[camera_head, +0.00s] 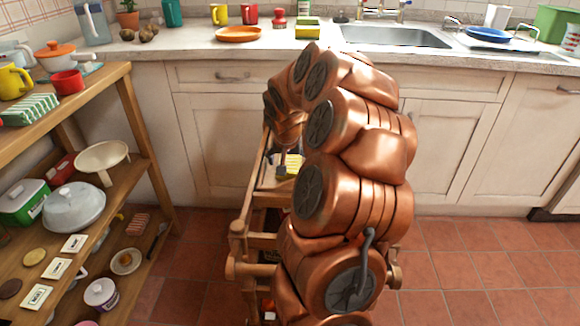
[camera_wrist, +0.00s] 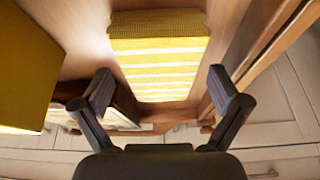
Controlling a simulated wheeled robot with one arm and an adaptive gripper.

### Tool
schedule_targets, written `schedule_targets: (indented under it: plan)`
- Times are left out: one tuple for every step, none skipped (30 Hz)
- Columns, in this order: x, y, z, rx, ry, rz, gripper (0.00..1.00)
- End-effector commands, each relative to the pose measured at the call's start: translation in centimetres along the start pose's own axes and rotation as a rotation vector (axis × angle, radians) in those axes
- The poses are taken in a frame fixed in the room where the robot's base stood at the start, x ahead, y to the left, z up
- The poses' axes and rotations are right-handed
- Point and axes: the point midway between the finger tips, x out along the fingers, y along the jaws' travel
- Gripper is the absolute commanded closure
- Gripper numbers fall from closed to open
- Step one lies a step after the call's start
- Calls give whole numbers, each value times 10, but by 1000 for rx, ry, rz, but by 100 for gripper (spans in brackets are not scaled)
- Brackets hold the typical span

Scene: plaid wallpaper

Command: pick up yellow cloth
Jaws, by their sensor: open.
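The yellow cloth (camera_wrist: 160,52), with white stripes and folded into a rectangle, lies on a wooden surface in the wrist view. My gripper (camera_wrist: 160,88) is open, with one finger on each side of the cloth's near part. The cloth is wider at its far end, and nothing is held. In the head view a small part of the yellow cloth (camera_head: 293,160) shows on a wooden cart, beside my copper arm. My arm hides much of the cart and most of my gripper there.
A yellow block-like object (camera_wrist: 25,75) stands close to my left finger in the wrist view. A wooden upright is close on the right. The wooden cart (camera_head: 262,226) stands before the cabinets. A shelf (camera_head: 118,190) with dishes is at left; the floor (camera_head: 480,265) at right is clear.

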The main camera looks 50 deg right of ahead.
Motion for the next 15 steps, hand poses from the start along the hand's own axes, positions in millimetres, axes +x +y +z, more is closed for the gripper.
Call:
schedule_targets:
  plan:
    - [0, 0, 0, 0, 1, 0, 2]
    - [-1, 0, 0, 0, 1, 0, 2]
    - [-1, 0, 0, 0, 0, 0, 2]
    - [-1, 0, 0, 0, 0, 0, 2]
    - [-1, 0, 0, 0, 0, 0, 5]
    - [-1, 0, 0, 0, 0, 0, 9]
    - [-1, 0, 0, 0, 0, 0, 12]
    - [-1, 0, 0, 0, 0, 0, 16]
    - [-1, 0, 0, 0, 0, 0, 20]
    - [-1, 0, 0, 0, 0, 0, 23]
    - [-1, 0, 0, 0, 0, 0, 26]
    - [-1, 0, 0, 0, 0, 0, 30]
    - [0, 0, 0, 0, 0, 0, 33]
    - [0, 0, 0, 0, 0, 0, 36]
    - [0, 0, 0, 0, 0, 0, 41]
